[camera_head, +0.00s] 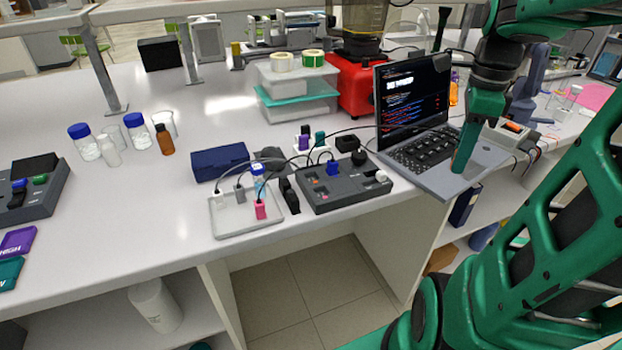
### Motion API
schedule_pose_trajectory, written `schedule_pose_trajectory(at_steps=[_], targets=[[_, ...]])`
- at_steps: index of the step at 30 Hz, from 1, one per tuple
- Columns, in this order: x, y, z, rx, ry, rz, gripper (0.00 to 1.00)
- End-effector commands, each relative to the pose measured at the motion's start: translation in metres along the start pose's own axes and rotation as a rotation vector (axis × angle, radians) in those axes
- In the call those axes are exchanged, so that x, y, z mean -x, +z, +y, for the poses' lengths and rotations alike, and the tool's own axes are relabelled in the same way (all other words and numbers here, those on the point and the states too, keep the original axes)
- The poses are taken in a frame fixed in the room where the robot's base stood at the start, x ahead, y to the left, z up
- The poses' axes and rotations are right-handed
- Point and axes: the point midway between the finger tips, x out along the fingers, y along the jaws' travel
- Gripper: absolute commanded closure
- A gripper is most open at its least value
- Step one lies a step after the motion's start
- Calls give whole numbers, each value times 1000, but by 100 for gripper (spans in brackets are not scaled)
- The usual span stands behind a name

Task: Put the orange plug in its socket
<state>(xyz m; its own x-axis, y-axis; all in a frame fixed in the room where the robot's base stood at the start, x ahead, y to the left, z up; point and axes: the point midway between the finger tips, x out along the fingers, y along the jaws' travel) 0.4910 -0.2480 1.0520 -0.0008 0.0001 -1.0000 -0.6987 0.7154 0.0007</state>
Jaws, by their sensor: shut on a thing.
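My gripper (462,168) points down in front of the laptop, over its right palm rest. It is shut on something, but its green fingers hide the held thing. I see no clearly recognisable orange plug. A dark grey rig box (362,194) stands left of the laptop, apart from my gripper. A blue plug (333,168) stands on its top, and small red-orange marks show at its left. A shallow tray (228,227) left of the box holds a pink plug (260,210), a grey plug (239,193) and a white plug (220,199), with cables. Socket details are too small to tell.
The open laptop (425,160) stands close to my gripper. A pale box (490,134) with an orange-red piece on top is behind it. Cables arch above the tray. A blue case (220,161) lies behind the tray. The bench front edge is near; its left middle is clear.

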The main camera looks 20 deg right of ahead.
Motion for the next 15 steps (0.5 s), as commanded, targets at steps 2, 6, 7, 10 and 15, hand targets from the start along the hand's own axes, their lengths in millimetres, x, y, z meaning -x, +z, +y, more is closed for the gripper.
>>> schedule_pose_trajectory(at_steps=[2,6,7,10,15], targets=[[0,0,0,0,0,0,100],[0,0,0,0,0,0,100],[0,0,0,1,0,0,100],[0,6,-2,18,0,0,100],[0,36,-10,107,1,1,100]])
